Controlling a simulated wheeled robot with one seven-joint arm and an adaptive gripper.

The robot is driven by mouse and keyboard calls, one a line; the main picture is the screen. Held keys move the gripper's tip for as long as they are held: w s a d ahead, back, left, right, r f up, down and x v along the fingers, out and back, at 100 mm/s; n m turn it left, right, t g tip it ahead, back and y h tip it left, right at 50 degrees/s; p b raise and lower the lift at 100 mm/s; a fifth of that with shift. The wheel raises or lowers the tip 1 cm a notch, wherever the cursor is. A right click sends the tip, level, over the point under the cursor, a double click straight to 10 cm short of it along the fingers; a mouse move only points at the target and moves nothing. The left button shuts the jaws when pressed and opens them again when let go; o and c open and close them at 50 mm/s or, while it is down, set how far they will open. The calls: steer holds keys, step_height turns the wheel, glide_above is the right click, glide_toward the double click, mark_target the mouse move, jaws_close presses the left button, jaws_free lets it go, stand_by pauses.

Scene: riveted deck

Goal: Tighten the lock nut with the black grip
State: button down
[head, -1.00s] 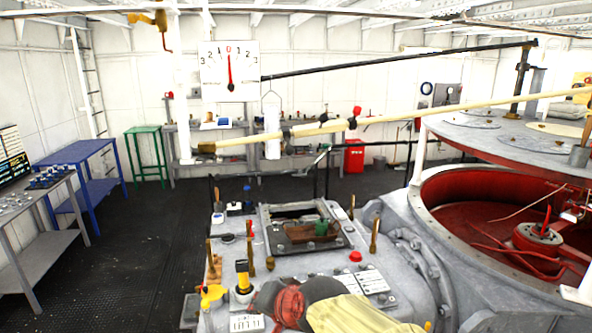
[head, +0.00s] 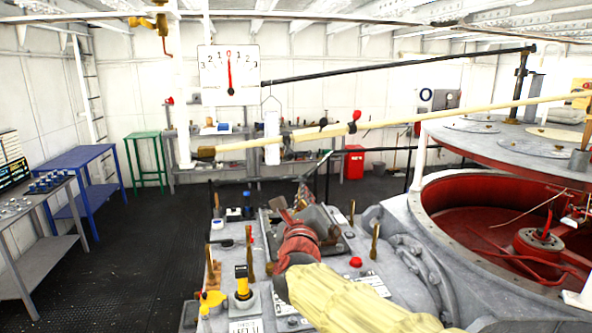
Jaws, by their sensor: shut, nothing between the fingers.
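My arm, in a pale yellow sleeve with a red section, reaches from the bottom over the grey console (head: 360,235). My gripper (head: 300,193) is at its far end, above the recessed frame at the back of the console. It is small and partly hidden by my own wrist, and it is shut with nothing held. I cannot clearly pick out the lock nut. A small black-handled part (head: 228,243) lies at the console's left side, left of my gripper and apart from it.
Upright brass levers (head: 375,242), a yellow-topped lever (head: 242,282) and a red button (head: 355,262) stand on the console around my arm. The pale beam (head: 420,114) crosses above. A red-lined round pit (head: 470,216) is at right. Dark floor (head: 130,255) is open at left.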

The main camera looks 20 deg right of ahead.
steer(key=shift+w, duration=0.1)
steer(key=w+d+r, duration=0.1)
steer(key=w+r, duration=0.2)
steer(key=w, duration=0.5)
steer(key=shift+w+d+r, duration=0.2)
steer(key=shift+d+r, duration=0.15)
steer(key=shift+d, duration=0.05)
steer(key=shift+s, duration=0.1)
steer(key=shift+r+p, duration=0.15)
steer(key=shift+p, duration=0.3)
